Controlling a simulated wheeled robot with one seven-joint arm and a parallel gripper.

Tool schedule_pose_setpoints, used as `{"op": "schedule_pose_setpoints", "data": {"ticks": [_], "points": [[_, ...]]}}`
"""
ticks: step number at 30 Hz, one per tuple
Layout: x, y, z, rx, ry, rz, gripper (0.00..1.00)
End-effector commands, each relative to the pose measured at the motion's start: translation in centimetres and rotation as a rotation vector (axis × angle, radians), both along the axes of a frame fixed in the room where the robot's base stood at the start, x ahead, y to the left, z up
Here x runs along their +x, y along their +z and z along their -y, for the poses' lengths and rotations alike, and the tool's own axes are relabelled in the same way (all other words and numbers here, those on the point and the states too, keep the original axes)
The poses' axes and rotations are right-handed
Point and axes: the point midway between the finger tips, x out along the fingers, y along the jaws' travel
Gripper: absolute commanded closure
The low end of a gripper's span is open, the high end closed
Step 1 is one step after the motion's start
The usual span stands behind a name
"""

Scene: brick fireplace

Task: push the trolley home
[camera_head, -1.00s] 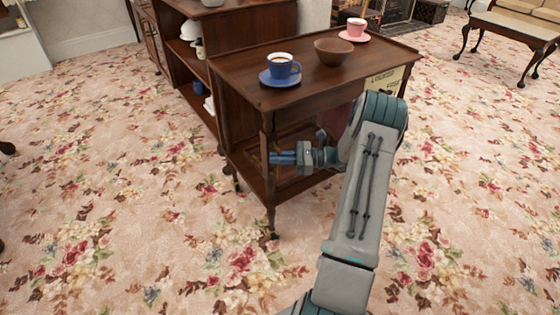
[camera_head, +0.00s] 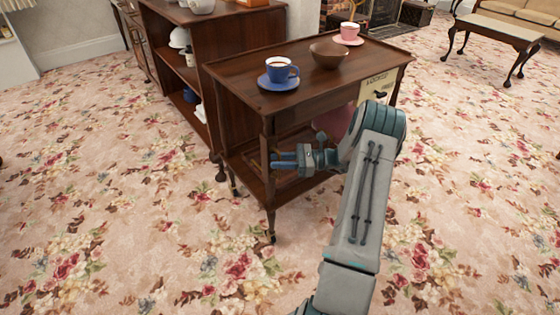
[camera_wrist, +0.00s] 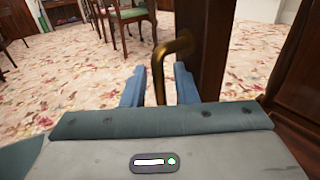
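The trolley (camera_head: 318,93) is dark wood with a top, a lower shelf and small castors. On its top are a blue cup (camera_head: 280,71) on a blue saucer, a brown bowl (camera_head: 329,55) and a pink cup (camera_head: 349,31) on a pink saucer. My gripper (camera_head: 284,160) is between top and lower shelf level, at the near side of the trolley. In the wrist view its blue fingers (camera_wrist: 159,88) are apart, with a curved brass bar (camera_wrist: 158,72) between them. A gap shows; I cannot tell whether either finger touches the bar.
A dark wooden cabinet (camera_head: 240,32) with open shelves stands close behind the trolley at left. A cream sign (camera_head: 374,87) with lettering is on the trolley's right side. A stool (camera_head: 502,36) stands at the far right. Floral carpet (camera_head: 460,220) is open at front and right.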

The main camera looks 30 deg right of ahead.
Motion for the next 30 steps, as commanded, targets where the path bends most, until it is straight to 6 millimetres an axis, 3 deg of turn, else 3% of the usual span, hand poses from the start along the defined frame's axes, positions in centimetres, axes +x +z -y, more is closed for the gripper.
{"op": "schedule_pose_setpoints", "data": {"ticks": [7, 21, 30], "points": [[-0.5, 0.2, 1.1, 0.001, -0.002, 0.0, 0.74], [-4.6, 0.1, 10.2, -0.001, -0.003, 0.001, 0.74], [-5.7, 0.0, 12.6, 0.0, -0.001, 0.0, 0.74]]}}
